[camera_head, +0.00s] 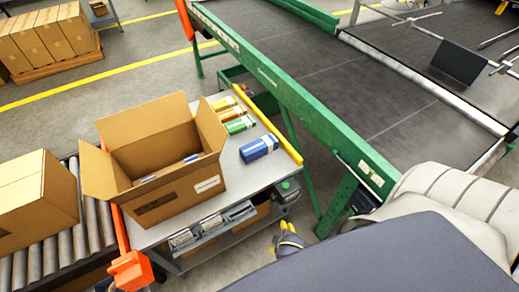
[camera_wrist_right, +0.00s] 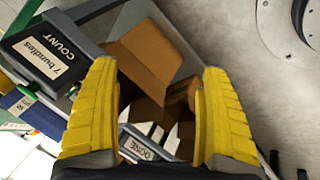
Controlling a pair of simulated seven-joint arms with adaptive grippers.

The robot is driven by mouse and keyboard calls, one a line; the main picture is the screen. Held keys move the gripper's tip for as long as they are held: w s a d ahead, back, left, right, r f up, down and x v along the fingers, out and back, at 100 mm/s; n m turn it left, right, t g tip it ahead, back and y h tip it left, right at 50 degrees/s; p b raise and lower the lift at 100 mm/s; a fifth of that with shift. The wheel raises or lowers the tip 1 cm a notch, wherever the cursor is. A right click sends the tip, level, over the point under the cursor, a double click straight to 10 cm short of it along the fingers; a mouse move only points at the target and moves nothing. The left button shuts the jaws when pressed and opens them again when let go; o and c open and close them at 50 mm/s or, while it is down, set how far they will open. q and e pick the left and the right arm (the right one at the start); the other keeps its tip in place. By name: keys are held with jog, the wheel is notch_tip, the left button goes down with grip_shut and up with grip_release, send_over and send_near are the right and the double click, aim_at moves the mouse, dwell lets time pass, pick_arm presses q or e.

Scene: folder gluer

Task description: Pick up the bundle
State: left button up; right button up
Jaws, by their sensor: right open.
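A blue bundle (camera_head: 259,148) lies on the grey table (camera_head: 262,178) near its yellow right edge. Green (camera_head: 240,125) and orange (camera_head: 231,114) bundles lie behind it, with another partly hidden at the back. An open cardboard box (camera_head: 175,188) stands left of them; blue-and-white bundle edges show inside. My right gripper (camera_head: 288,238) is in front of and below the blue bundle, apart from it. In the right wrist view its yellow fingers (camera_wrist_right: 158,68) are spread with nothing held. A blue item with a white label (camera_wrist_right: 30,110) shows left of the fingers. My left gripper is out of view.
A green-framed conveyor (camera_head: 310,95) runs along the right. A roller track (camera_head: 65,246) carries a closed carton (camera_head: 35,205) at left. Orange posts flank the table's left side. Below the tabletop, a shelf holds cardboard. A count display (camera_wrist_right: 45,58) shows "7 bundles".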

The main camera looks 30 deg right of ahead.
jog(key=w+d+r+n+h, duration=0.1)
jog(key=w+d+r, duration=0.25)
jog(key=r, duration=0.25)
jog(key=w+d+r+h, duration=0.2)
jog(key=w+d+r, duration=0.15)
jog(key=r, duration=0.25)
jog(key=w+d+r+n+h, duration=0.1)
jog(key=w+d+r, duration=0.2)
jog(key=d+r, duration=0.25)
jog(key=w+d+r+n+g, duration=0.25)
jog(key=w+d, duration=0.35)
jog(key=w, duration=0.6)
notch_tip(320, 180, up, 8)
jog(key=r+n+g+y, duration=0.1)
jog(key=n+g+y, duration=0.2)
jog(key=n+y, duration=0.3)
send_over(259, 144)
notch_tip(259, 144, down, 17)
jog(key=shift+s+d+f, duration=0.1)
jog(key=shift+f, duration=0.1)
jog(key=shift+c, duration=0.4)
jog(key=c, duration=1.5)
